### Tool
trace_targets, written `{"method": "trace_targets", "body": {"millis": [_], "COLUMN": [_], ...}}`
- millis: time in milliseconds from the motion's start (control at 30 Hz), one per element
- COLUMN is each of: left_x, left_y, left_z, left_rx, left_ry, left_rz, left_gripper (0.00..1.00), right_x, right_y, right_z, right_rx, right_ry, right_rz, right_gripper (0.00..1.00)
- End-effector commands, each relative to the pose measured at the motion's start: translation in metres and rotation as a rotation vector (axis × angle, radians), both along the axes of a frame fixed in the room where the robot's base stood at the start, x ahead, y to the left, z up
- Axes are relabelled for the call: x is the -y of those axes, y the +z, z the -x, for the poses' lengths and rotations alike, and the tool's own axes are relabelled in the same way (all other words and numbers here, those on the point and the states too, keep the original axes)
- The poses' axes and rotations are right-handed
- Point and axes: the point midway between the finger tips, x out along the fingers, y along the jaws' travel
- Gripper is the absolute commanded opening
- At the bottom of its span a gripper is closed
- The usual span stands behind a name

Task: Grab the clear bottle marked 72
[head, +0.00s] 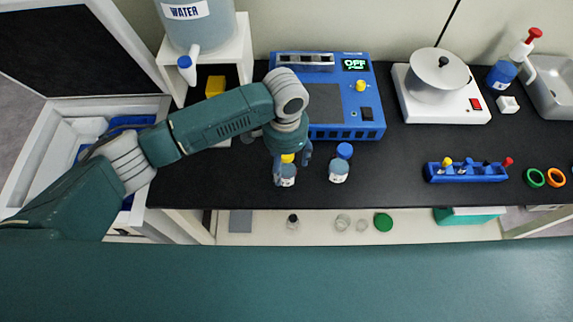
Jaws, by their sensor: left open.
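Two small clear bottles with white labels stand upright on the black bench top. One bottle with a yellow cap (288,176) is directly below my left gripper, partly covered by its fingers. The other bottle, with a blue cap (339,171), stands just to its right, clear of the gripper. The numbers on both labels are too small to read. My left gripper (292,166) points down and is open, with its fingers around the yellow-capped bottle. I cannot tell whether they touch it. My right gripper does not show.
A blue device with an OFF display (355,65) stands behind the bottles. A water container (205,25) stands at back left. Bench between the blue-capped bottle and rack is clear.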

Motion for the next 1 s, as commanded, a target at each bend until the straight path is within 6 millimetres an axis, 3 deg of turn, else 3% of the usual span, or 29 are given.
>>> {"method": "trace_targets", "body": {"millis": [67,200,467,767,1000], "left_x": [-0.001,0.000,0.000,0.000,0.000], "left_y": [-0.009,-0.028,-0.033,-0.032,-0.032], "left_z": [0.001,0.001,0.000,0.000,0.000], "left_rx": [-0.003,-0.001,0.001,0.001,0.001], "left_ry": [0.002,0.000,0.000,0.000,0.000], "left_rz": [-0.002,-0.001,-0.001,-0.001,0.000], "left_gripper": [0.70,0.70,0.70,0.17,0.17], "right_x": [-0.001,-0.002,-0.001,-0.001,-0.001], "right_y": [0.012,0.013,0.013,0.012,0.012], "right_z": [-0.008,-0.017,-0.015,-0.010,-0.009], "right_rx": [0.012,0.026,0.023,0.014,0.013], "right_ry": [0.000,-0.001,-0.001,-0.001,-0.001], "right_rz": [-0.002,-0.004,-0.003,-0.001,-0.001], "right_gripper": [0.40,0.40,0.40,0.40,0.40]}}
